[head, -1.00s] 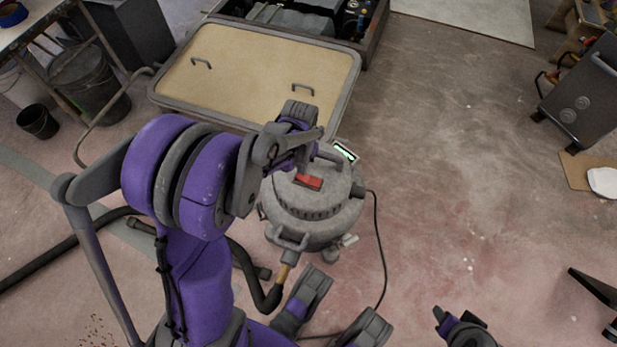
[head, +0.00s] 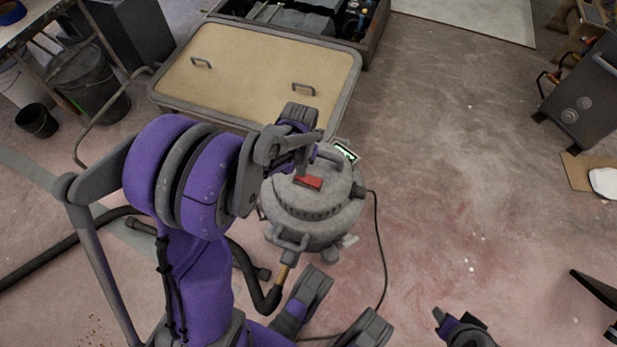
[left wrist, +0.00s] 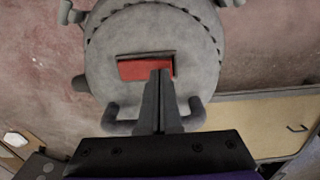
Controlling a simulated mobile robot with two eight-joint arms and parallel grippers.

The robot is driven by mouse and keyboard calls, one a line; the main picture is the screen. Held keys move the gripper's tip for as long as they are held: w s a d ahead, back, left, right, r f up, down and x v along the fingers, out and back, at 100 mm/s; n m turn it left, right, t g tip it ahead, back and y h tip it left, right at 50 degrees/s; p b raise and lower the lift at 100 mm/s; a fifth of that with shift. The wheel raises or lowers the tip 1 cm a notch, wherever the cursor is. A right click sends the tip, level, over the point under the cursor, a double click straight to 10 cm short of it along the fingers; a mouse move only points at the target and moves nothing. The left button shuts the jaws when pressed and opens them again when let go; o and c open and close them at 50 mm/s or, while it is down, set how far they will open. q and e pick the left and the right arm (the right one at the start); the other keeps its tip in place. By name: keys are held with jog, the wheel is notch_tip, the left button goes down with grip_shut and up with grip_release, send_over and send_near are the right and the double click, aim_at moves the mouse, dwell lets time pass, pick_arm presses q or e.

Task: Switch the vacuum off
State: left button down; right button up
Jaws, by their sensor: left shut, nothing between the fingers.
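The vacuum (head: 325,226) is a round grey canister standing on the floor, with a red switch (head: 309,183) on its lid. My left gripper (head: 301,172) is shut and empty, with its fingertips at the switch's edge. In the left wrist view the shut fingertips (left wrist: 160,74) overlap the lower right part of the red switch (left wrist: 138,70). Whether they touch or press it I cannot tell. A purple and grey part at the bottom right looks like my right gripper (head: 441,318); its jaws are too unclear to read.
A black hose (head: 262,292) and a thin cable (head: 382,250) lie around the vacuum. A tan-topped cart (head: 250,75) stands just behind. Floor to the right is mostly clear.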

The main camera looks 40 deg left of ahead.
pick_arm(q)
jog(key=shift+f+b, duration=0.4)
jog(key=shift+f, duration=0.1)
jog(key=shift+r, duration=0.1)
jog(key=shift+r+p, duration=2.65)
jog(key=shift+r, duration=0.85)
